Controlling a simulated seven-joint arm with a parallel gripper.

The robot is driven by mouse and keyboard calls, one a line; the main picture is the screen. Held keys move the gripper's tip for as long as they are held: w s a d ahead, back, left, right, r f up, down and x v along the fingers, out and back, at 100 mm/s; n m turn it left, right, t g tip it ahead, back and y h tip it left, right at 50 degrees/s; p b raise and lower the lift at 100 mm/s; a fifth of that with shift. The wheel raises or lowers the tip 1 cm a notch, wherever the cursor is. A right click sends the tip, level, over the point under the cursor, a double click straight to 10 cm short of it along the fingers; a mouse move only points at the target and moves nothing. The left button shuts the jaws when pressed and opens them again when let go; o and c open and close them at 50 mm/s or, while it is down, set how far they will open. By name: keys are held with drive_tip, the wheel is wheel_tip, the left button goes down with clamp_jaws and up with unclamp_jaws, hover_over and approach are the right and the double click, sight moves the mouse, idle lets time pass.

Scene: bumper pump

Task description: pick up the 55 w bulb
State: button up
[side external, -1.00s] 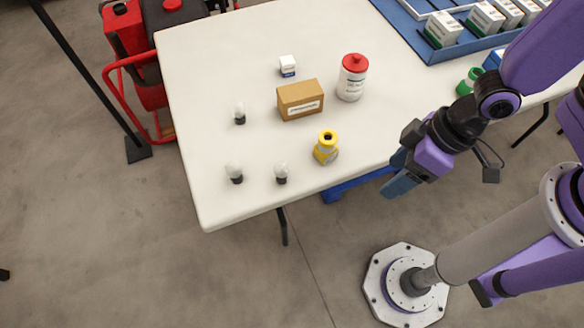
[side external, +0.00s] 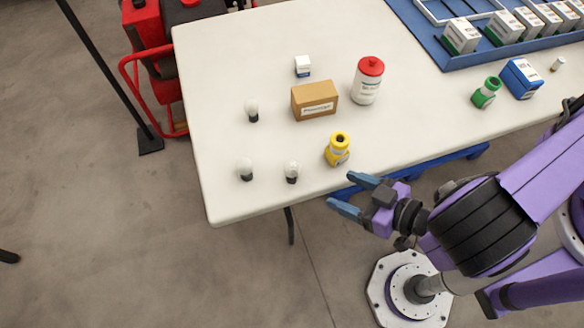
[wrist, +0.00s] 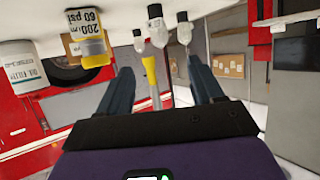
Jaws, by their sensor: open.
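Three bulbs with pale glass and dark bases stand on the white table: one at the back (side external: 251,111), one front left (side external: 245,169) and one front right (side external: 292,172). Their wattage markings are too small to read, so I cannot tell which is the 55 w bulb. All three also show upside down in the wrist view, near the top: one (wrist: 157,27), another (wrist: 184,29), and a farther one (wrist: 138,41). My gripper (side external: 346,193) is open and empty, off the table's front edge, right of the bulbs. Its fingers (wrist: 161,72) show spread apart in the wrist view.
A yellow-topped bottle (side external: 338,150) stands nearest my gripper. Behind it are a cardboard box (side external: 314,101), a red-capped white bottle (side external: 368,81) and a small white-blue box (side external: 303,67).

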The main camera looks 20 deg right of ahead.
sight(285, 165)
drive_tip(key=x, duration=1.7)
drive_tip(key=shift+w+a+r, duration=0.1)
drive_tip(key=shift+w, duration=0.05)
drive_tip(key=c, duration=1)
